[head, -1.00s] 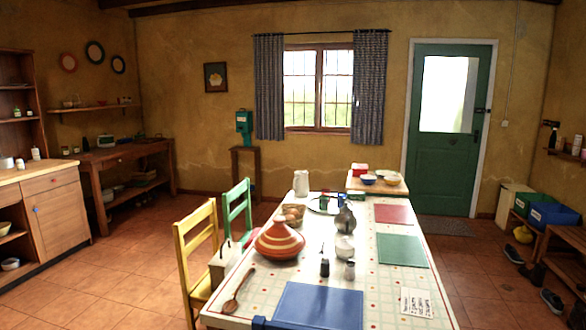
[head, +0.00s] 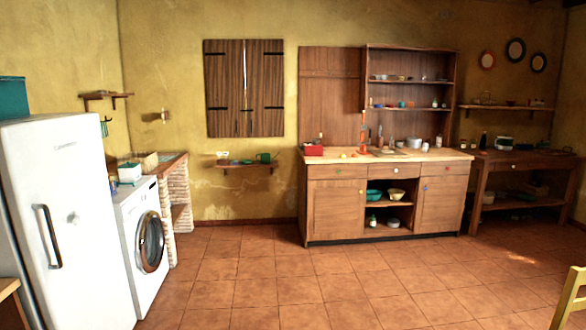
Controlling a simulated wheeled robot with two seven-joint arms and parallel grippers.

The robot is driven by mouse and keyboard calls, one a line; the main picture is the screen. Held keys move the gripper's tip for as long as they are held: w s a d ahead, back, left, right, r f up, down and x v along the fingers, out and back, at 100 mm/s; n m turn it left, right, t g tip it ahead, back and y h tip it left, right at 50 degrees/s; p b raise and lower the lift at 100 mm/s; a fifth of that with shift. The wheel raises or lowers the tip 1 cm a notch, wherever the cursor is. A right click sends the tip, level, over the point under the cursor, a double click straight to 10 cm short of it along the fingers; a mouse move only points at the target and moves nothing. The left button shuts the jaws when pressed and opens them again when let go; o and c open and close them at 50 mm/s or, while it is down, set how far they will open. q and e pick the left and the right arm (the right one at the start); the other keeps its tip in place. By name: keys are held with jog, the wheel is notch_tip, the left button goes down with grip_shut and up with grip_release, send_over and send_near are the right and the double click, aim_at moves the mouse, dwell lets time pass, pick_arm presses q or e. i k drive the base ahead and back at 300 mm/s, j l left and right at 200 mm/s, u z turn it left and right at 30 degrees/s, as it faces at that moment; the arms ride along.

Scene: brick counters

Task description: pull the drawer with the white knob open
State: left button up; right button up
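A wooden cabinet (head: 335,207) with a pale worktop stands against the back wall, right of centre in the head view. Under its worktop is a row of drawers: a left drawer (head: 337,171), a middle drawer (head: 386,170) and a right drawer (head: 445,168). All of them look shut. Their knobs are too small at this distance for me to tell which is white. The cabinet is some way off across the floor. Neither of my grippers is in view.
Open tiled floor (head: 300,285) lies before the cabinet. A white fridge (head: 70,220) and a washing machine (head: 140,240) stand at the left. A wooden side table (head: 525,160) stands right of the cabinet. Part of a yellow chair (head: 570,300) shows at the lower right.

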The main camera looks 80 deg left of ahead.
aim_at(385, 163)
jog(key=u, duration=1.95)
jog(key=i+z, duration=0.1)
jog(key=i, duration=5.05)
